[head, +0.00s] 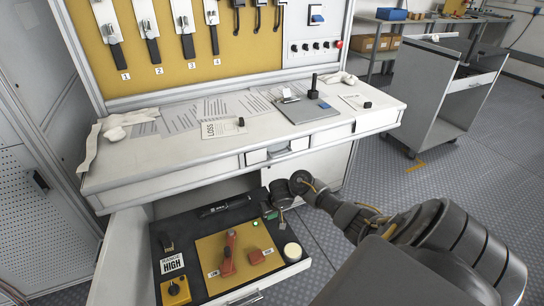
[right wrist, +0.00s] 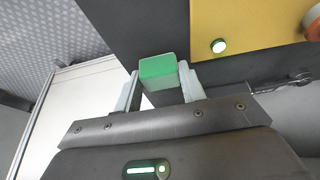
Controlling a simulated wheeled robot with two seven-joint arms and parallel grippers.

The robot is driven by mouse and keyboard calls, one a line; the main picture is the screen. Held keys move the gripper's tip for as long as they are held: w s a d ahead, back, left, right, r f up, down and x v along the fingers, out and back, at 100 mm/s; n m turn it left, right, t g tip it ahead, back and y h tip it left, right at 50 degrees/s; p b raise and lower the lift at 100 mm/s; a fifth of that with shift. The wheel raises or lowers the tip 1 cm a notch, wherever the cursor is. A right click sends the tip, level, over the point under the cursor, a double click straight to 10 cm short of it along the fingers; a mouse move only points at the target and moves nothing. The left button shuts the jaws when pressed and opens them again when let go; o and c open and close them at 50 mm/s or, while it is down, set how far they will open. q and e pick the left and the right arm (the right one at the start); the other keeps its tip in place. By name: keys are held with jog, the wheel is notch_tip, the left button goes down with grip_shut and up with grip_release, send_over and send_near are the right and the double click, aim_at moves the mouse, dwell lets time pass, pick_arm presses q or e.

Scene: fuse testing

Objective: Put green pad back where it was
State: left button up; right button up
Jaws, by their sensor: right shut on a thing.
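The green pad (right wrist: 158,68) is a small block with a bright green top. It sits between the two fingers of my right gripper (right wrist: 160,88), which is shut on it. In the head view my right gripper (head: 272,210) is over the right side of the open drawer (head: 127,265), and a bit of green shows beside it. I cannot tell whether the pad touches the drawer's dark lining. My left gripper is not in view.
The workbench (head: 150,165) overhangs the drawer's back.

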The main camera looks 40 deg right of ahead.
jog(key=shift+f, duration=0.1)
jog(key=shift+f, duration=0.1)
jog(key=o, duration=0.9)
